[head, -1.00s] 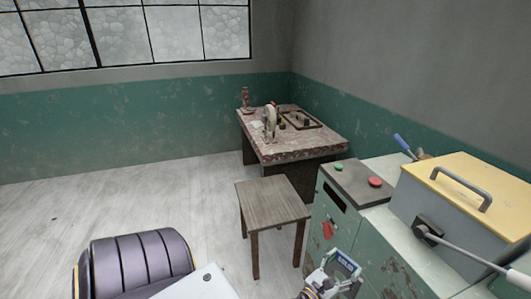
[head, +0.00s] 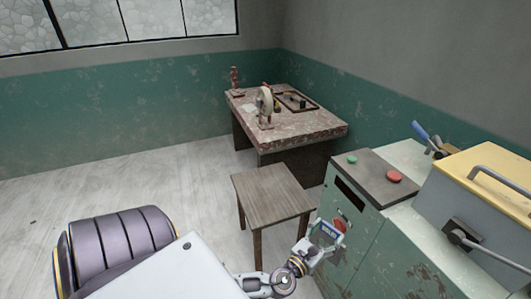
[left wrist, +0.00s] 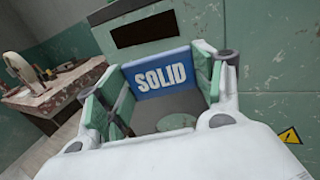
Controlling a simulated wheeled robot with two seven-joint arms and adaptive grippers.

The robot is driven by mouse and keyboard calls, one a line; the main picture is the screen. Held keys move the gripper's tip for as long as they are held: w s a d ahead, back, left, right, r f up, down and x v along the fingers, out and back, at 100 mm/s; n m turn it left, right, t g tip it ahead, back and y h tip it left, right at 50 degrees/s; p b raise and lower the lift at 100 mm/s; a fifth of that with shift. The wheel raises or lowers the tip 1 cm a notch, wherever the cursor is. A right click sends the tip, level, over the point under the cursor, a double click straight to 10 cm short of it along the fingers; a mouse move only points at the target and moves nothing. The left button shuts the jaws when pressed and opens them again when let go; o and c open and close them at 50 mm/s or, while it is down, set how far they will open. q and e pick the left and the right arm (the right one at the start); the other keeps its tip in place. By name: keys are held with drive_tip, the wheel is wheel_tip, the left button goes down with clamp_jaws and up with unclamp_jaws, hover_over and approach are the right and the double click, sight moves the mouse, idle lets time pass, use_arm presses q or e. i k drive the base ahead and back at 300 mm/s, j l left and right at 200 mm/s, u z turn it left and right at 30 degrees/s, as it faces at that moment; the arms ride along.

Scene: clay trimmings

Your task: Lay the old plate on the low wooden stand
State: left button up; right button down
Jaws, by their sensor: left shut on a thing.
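My left gripper (head: 318,243) is shut on a small blue plate (head: 329,232) in front of the green cabinet. In the left wrist view the plate (left wrist: 161,75) reads "SOLID" in white letters and sits between the two green-padded fingers. The plate is tilted and held in the air. The low wooden stand (head: 272,193) is a square-topped stool left of and beyond the gripper. Its top is bare. My right gripper is not in view.
The green cabinet (head: 362,235) stands right of the stand, with green and red buttons on top and a red thing on its front. A yellow-lidded box (head: 485,172) is farther right. A worn table (head: 290,125) with several objects stands behind.

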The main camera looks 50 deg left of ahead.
sight(270, 198)
drive_tip(key=i+j, duration=0.1)
drive_tip(key=j, duration=1.25)
drive_tip(key=i, duration=0.05)
